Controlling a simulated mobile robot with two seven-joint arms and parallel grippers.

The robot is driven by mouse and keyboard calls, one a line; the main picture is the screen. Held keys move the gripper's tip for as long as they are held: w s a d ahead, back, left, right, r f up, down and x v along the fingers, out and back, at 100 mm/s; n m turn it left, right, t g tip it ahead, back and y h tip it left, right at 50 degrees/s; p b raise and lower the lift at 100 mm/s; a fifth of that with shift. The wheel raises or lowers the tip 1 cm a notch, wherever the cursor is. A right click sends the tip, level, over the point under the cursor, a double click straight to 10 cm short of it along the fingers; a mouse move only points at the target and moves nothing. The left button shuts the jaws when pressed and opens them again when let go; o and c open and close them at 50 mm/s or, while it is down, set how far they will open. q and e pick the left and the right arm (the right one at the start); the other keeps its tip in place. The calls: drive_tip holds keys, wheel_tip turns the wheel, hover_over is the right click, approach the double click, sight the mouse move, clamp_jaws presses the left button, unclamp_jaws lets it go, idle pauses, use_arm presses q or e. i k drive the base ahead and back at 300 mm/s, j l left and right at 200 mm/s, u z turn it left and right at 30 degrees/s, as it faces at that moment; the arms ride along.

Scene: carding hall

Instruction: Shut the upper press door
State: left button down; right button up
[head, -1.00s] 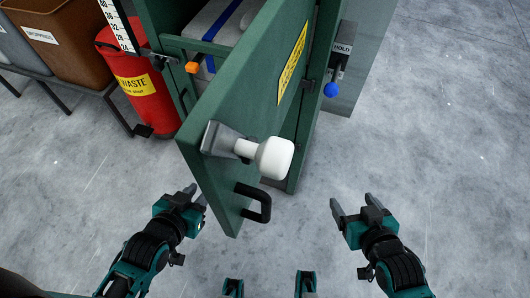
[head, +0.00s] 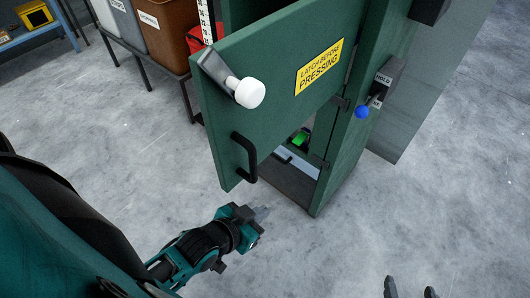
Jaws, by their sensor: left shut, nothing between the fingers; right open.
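The green upper press door (head: 268,85) stands open, swung out from the green press frame (head: 365,150) on its right. It carries a yellow label reading "LATCH BEFORE PRESSING" (head: 319,67), a white-knobbed latch (head: 249,92) near its free edge and a black pull handle (head: 247,157) lower down. My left gripper (head: 264,212) is shut and empty, below and apart from the handle. My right gripper (head: 410,288) shows only its two spread fingertips at the bottom edge; it is open and away from the door. Most of the press interior behind the door is hidden.
A green object (head: 301,138) shows in the lower opening. A brown bin (head: 165,38) and a grey bin (head: 123,22) stand at upper left. Floor in front is clear.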

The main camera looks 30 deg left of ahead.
sight(300, 52)
drive_tip(key=k+l, duration=0.15)
drive_tip(key=l, duration=0.2)
drive_tip(key=k+l+z, duration=0.15)
drive_tip(key=l, duration=0.55)
drive_tip(key=k+l+z, duration=0.1)
drive_tip(key=l, duration=0.3)
drive_tip(key=k, duration=0.05)
